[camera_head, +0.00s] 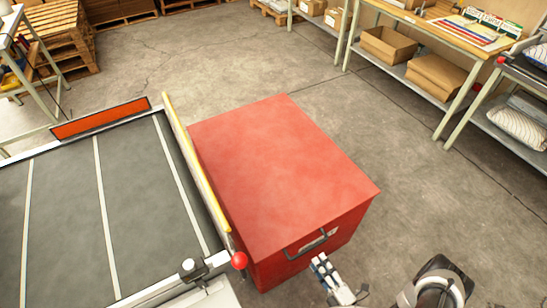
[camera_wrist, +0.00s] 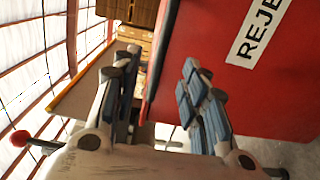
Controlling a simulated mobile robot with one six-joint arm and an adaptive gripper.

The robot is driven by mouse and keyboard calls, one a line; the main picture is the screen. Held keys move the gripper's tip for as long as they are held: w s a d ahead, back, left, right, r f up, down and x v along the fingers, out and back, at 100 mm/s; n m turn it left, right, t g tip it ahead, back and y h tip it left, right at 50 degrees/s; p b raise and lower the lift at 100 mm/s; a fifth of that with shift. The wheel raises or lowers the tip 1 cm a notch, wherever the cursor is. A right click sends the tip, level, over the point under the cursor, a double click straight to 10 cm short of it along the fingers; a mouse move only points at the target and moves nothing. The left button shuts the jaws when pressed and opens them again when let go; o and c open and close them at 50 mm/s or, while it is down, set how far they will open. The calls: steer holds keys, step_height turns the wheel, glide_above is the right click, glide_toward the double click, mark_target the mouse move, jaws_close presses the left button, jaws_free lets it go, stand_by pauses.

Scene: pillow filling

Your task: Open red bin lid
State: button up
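The red bin (camera_head: 300,230) stands on the floor in the head view, its flat red lid (camera_head: 275,170) closed. The bin's red front (camera_wrist: 210,35) with a white label (camera_wrist: 258,32) reading "REJE" lies beyond the right finger. The handle is not clear there.
A dark conveyor (camera_head: 75,210) with a yellow side rail (camera_head: 195,160) and a red knob (camera_head: 239,260) stands close at the bin's left. Shelving with cardboard boxes (camera_head: 390,45) stands at the back right. The floor right of the bin is clear.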

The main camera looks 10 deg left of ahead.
mark_target(310, 248)
steer(key=b+x, duration=0.1)
steer(key=x, duration=0.6)
steer(key=shift+s+d, duration=0.1)
jaws_close()
stand_by(0.4)
steer(key=w+d+r+m+p, duration=0.3)
steer(key=r, duration=0.6)
steer(key=w+d+r+m+p, duration=0.2)
steer(key=d+r+m+p, duration=0.15)
steer(key=r, duration=0.65)
steer(key=w+d+r+m+p, duration=0.2)
steer(key=w+d+r+m, duration=0.15)
steer(key=r, duration=0.55)
steer(key=w+d+r+m+b, duration=0.4)
steer(key=w+d, duration=0.4)
steer(key=d, duration=0.4)
steer(key=w+d+r+m+b, duration=0.4)
steer(key=w+d+r, duration=0.2)
steer(key=d, duration=0.6)
steer(key=w, duration=0.2)
steer(key=shift+w+r+m, duration=0.2)
steer(key=shift+w+m, duration=0.2)
